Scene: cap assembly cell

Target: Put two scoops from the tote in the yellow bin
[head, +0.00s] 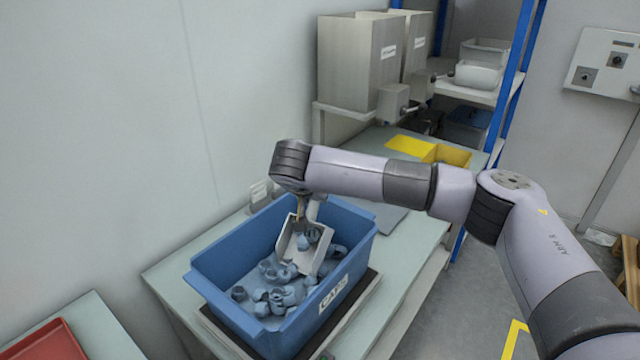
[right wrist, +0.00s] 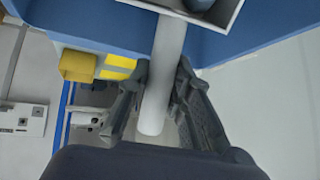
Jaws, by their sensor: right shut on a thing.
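The blue tote (head: 222,312), labelled CAPS, stands on a dark pad on the bench with several blue-grey caps (head: 277,270) in it. A light grey scoop (head: 293,245) is tilted inside the tote, with a cap or more in its pan. My right gripper (right wrist: 156,92) is shut on the scoop's round handle (right wrist: 168,50); in the head view the fingers are mostly hidden at the arm's end above the tote. The yellow bin (head: 452,156) is farther back on the bench, partly behind my right arm. It also shows in the right wrist view (right wrist: 78,66). My left gripper is not seen.
Grey dispensers (head: 357,62) stand on a shelf at the back. A red tray (head: 42,342) is at the lower left. A wall is close to the left of the tote. A grey flat panel (head: 385,217) lies between tote and yellow bin.

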